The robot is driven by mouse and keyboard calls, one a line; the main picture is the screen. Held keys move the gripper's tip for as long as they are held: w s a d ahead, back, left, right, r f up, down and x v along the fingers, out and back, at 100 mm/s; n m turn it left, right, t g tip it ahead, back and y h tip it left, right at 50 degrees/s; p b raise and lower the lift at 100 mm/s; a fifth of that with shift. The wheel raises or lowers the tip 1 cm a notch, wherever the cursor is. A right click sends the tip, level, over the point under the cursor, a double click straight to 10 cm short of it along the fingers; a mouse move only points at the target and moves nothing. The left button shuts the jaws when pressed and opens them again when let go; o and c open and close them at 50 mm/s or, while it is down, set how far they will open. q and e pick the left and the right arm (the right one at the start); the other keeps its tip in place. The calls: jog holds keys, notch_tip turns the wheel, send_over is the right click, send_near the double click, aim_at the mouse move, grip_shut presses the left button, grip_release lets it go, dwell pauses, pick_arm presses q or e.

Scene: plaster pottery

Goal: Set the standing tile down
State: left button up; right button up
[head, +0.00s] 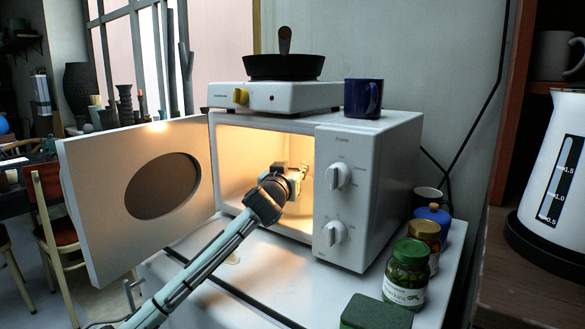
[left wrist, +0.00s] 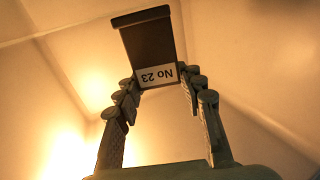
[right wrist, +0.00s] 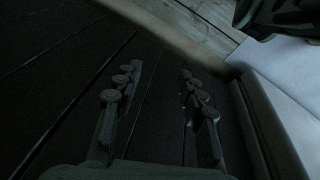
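The tile (left wrist: 146,42) is a dark brown slab in the left wrist view, with a white label reading "No 23" upside down at its near end. It is inside the lit microwave. My left gripper (head: 303,171) reaches through the open microwave door. In the left wrist view its fingers (left wrist: 157,78) are spread, with the tips at either side of the label; I cannot tell whether they touch the tile. My right gripper (right wrist: 160,70) is open and empty over dark planks in the right wrist view.
The microwave (head: 367,190) has its door (head: 90,210) swung out left. A hotplate (head: 275,96) with a pan (head: 284,67) and a blue mug (head: 363,98) stand on top. Jars (head: 408,272) and a green box (head: 376,312) stand at right, near a kettle (head: 556,185).

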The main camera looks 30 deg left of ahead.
pick_arm(q)
jog(key=o, duration=0.3)
jog(key=shift+d+f, duration=0.1)
jog(key=shift+f, duration=0.6)
pick_arm(e)
jog(key=shift+f, duration=0.15)
pick_arm(q)
jog(key=shift+r, duration=0.1)
pick_arm(e)
jog(key=shift+a, duration=0.1)
pick_arm(q)
jog(key=shift+s+d+r, duration=0.1)
jog(key=shift+s+r, duration=0.2)
jog(key=v, duration=0.7)
jog(key=r+v, duration=0.1)
jog(key=v, duration=0.3)
jog(key=shift+s+b, duration=0.1)
jog(key=shift+b, duration=0.25)
pick_arm(e)
jog(key=r, duration=0.1)
jog(key=w+r, duration=0.1)
jog(key=shift+w+a+r, duration=0.15)
jog(key=shift+w+r, duration=0.05)
jog(key=shift+r, duration=0.1)
